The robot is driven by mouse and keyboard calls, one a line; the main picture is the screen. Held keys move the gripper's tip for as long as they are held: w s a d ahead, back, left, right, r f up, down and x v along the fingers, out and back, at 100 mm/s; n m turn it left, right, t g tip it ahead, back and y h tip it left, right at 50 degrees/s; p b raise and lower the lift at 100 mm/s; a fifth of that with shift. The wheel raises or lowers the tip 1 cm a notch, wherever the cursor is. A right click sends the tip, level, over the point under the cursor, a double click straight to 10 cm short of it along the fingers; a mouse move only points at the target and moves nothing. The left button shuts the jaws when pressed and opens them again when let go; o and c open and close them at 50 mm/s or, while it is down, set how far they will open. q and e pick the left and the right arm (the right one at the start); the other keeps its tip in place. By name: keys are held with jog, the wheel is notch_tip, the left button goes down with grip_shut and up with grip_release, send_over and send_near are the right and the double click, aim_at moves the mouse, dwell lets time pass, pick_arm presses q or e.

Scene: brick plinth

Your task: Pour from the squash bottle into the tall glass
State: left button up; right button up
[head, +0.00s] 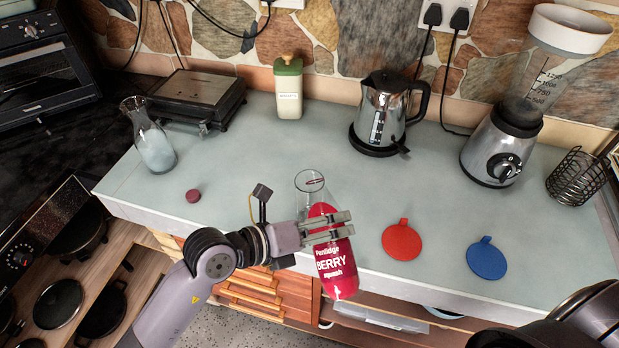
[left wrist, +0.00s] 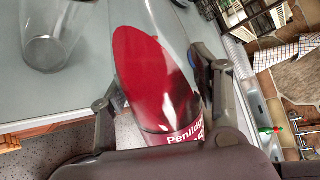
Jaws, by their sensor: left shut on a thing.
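My left gripper (head: 336,228) is shut around the squash bottle (head: 336,262), a clear bottle with red liquid and a "Penlidge BERRY squash" label. The bottle is held near the front edge of the counter, its uncapped neck up and leaning a little. In the left wrist view the bottle (left wrist: 150,75) sits between the fingers, its red surface slanting across it. The clear tall glass (head: 302,183) stands just behind the bottle's neck, partly hidden by it. It also shows in the left wrist view (left wrist: 52,35), apart from the bottle and seemingly empty. My right gripper is not seen.
A maroon cap (head: 193,196), red mat (head: 402,241) and blue mat (head: 487,258) lie on the counter (head: 250,160). A carafe (head: 153,140) stands left. Behind are a grill (head: 200,92), canister (head: 288,88), kettle (head: 385,110) and blender (head: 497,150); a wire holder (head: 574,178) is right.

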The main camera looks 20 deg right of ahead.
pick_arm(q)
jog(key=shift+r, duration=0.3)
jog(key=shift+s+n+g+p, duration=0.25)
jog(key=shift+n+g+p, duration=0.25)
jog(key=shift+n, duration=0.2)
dwell(1.9)
jog(key=shift+w+r+n+g+p, duration=0.2)
jog(key=shift+r+n+g+p, duration=0.3)
jog(key=shift+p, duration=0.7)
jog(key=shift+w+r+n+g+p, duration=0.2)
jog(key=shift+r+p, duration=0.5)
jog(key=shift+p, duration=0.5)
dwell(1.9)
